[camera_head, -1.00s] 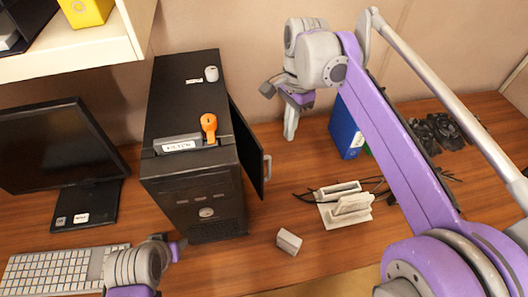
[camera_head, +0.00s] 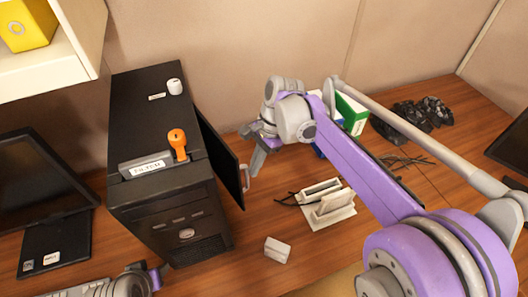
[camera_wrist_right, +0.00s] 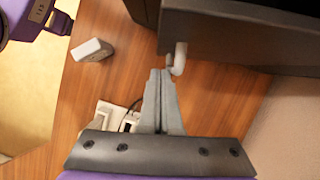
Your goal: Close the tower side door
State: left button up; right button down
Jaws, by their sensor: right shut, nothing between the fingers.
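The black computer tower (camera_head: 150,110) stands upright on the desk in the head view. Its side door (camera_head: 222,150) is swung open on the tower's right side, with a light handle (camera_head: 245,177) near its free edge. My right gripper (camera_head: 254,172) is shut and empty, close beside the handle. In the right wrist view the shut fingertips (camera_wrist_right: 161,74) are just below the handle (camera_wrist_right: 179,60); I cannot tell whether they touch. The door (camera_wrist_right: 235,38) fills the top right there. My left gripper (camera_head: 155,277) is low in front of the tower, its fingers barely visible.
A small white block (camera_head: 277,250) and a white slotted stand (camera_head: 327,203) lie on the desk to the right of the tower. A green and white box (camera_head: 352,114) and black cables are behind. An orange-handled key-like part (camera_head: 177,143) is on the tower's top.

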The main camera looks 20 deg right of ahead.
aim_at(240, 176)
jog(key=shift+s+a, duration=0.2)
jog(key=shift+a, duration=0.35)
jog(key=shift+s+a, duration=0.15)
jog(key=shift+a, duration=0.4)
jog(key=shift+s+a+r, duration=0.1)
jog(key=shift+s+a, duration=0.1)
jog(key=shift+a, duration=0.4)
jog(key=shift+s+a, duration=0.2)
jog(key=shift+a, duration=0.35)
jog(key=shift+d, duration=0.1)
